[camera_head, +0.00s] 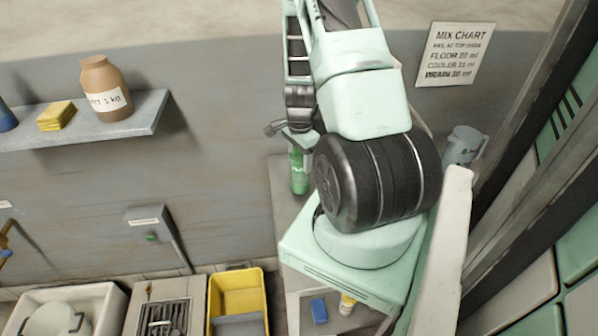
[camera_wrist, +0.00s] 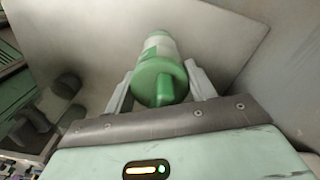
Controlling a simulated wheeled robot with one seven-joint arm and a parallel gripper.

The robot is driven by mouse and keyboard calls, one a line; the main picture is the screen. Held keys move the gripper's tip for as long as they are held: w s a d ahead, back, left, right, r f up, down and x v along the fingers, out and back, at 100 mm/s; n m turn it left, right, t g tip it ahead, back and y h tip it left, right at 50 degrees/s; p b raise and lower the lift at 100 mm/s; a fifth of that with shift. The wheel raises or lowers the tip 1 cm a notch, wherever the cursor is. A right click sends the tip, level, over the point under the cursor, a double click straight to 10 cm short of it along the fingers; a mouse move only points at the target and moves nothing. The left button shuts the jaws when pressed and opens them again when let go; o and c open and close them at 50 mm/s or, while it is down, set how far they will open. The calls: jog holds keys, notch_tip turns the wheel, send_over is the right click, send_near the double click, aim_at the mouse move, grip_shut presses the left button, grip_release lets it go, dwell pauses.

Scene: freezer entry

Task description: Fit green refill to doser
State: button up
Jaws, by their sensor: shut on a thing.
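The green refill (camera_wrist: 158,78), a bottle with a green end and a pale label band, sits between the two fingers of my gripper (camera_wrist: 161,82) in the wrist view. My gripper is shut on it. In the head view the green refill (camera_head: 298,172) hangs upright below my gripper (camera_head: 296,148), in front of the grey wall and over a grey surface. My arm hides part of this area. A grey wall box (camera_head: 150,222) with a label and a green spot is at the left; I cannot tell whether it is the doser.
A wall shelf (camera_head: 135,117) at the left holds a brown jar (camera_head: 104,88) and yellow sponges (camera_head: 57,115). A grey jug (camera_head: 462,146) stands at the right. A yellow bucket (camera_head: 222,293), a drain grate (camera_head: 165,318) and a white sink (camera_head: 100,296) are below. A mix chart (camera_head: 455,54) hangs upper right.

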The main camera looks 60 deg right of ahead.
jog(key=shift+r+p, duration=1.55)
jog(key=shift+r, duration=0.75)
